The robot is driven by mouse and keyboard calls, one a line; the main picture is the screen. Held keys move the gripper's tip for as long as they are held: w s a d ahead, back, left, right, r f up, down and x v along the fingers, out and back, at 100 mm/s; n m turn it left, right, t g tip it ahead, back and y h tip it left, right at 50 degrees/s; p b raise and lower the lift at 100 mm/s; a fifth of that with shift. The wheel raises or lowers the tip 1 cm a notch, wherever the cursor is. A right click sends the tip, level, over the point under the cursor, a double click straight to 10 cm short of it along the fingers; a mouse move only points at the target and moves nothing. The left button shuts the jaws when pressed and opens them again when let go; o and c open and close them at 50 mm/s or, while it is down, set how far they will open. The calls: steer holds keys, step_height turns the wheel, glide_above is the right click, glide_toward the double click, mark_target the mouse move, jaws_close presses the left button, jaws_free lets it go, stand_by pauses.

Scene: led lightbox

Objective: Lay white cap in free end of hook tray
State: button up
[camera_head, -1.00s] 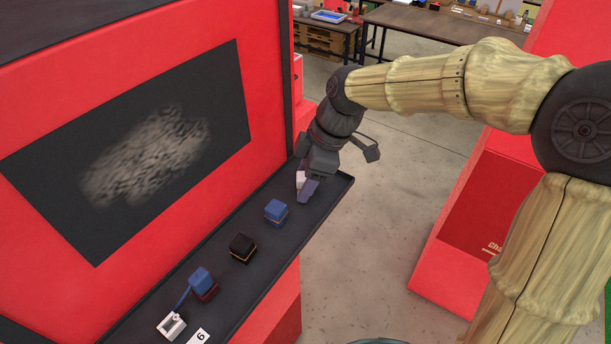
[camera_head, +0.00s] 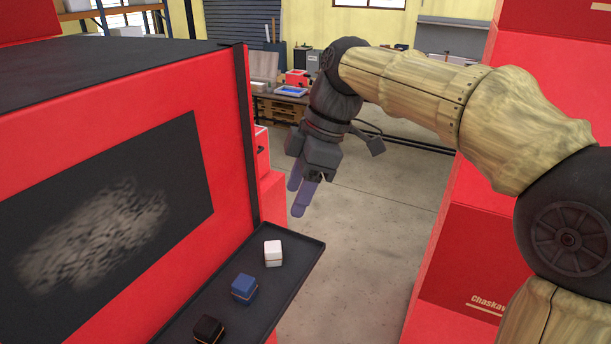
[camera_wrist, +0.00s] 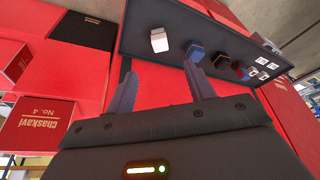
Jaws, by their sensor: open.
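A white block, apparently the white cap (camera_head: 273,252), with a thin dark band low on its sides, stands on a black rimmed ledge (camera_head: 300,272) near its far end. It also shows in the wrist view (camera_wrist: 159,40). My gripper (camera_head: 297,197) is open and empty in the air above that end of the ledge, apart from the cap. Its two purple fingers (camera_wrist: 160,85) are spread in the wrist view. I cannot pick out a separate hook tray in these frames.
The red lightbox wall (camera_head: 228,155) borders the ledge. Open floor lies to the right.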

steer(key=v, duration=0.3)
steer(key=shift+d+r, duration=0.1)
steer(key=shift+r, duration=0.1)
stand_by(0.4)
steer(key=d+f+m, duration=0.1)
steer(key=f+m, duration=0.1)
steer(key=f, duration=0.1)
steer(key=w+d+f+m, duration=0.1)
steer(key=f, duration=0.2)
steer(key=d+f+m+t+h, duration=0.1)
steer(key=f+m, duration=0.1)
steer(key=f, duration=0.1)
steer(key=shift+w+f+m, duration=0.3)
steer(key=shift+w+f, duration=0.05)
steer(key=s+d+f+m+t+h, duration=0.1)
steer(key=s+d+f+m, duration=0.4)
steer(key=d+f+m, duration=0.4)
steer(key=s+d+f+m+t+h, duration=0.1)
steer(key=s+d+f+m+h, duration=0.1)
steer(key=s+d+f+m, duration=0.7)
steer(key=w+a+f+n+b, duration=0.1)
steer(key=w+f+n+b, duration=0.2)
steer(key=f+b, duration=0.5)
step_height(320, 180, down, 3)
steer(key=shift+w+a+r+b, duration=0.25)
steer(key=shift+w+b, duration=0.15)
steer(key=shift+w, duration=0.1)
